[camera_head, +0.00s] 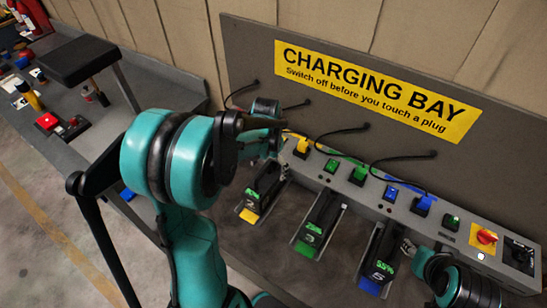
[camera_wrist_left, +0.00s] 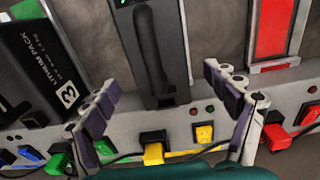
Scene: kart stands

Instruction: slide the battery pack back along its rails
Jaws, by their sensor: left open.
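Three dark battery packs sit in bays on the bench: the yellow-tabbed pack (camera_head: 262,188), the green-tabbed pack (camera_head: 320,220) and the blue-tabbed pack (camera_head: 383,255). My left gripper (camera_head: 276,122) is above the yellow-tabbed pack's bay, partly hidden by its own arm. In the left wrist view its fingers (camera_wrist_left: 167,103) are open and apart, with the yellow-bay pack (camera_wrist_left: 147,45) between and beyond them. Nothing shows held. The pack marked 3 (camera_wrist_left: 40,75) is left of that. My right gripper (camera_head: 408,246) is partly visible beside the blue-tabbed pack; its jaws are unclear.
Behind the packs runs a grey strip with a yellow plug (camera_wrist_left: 152,152), a yellow switch (camera_wrist_left: 204,134) and a red plug (camera_wrist_left: 277,136). A red bay floor (camera_wrist_left: 275,35) shows bare. The charging sign (camera_head: 375,90) is on the back panel. A side bench (camera_head: 80,150) holds tools.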

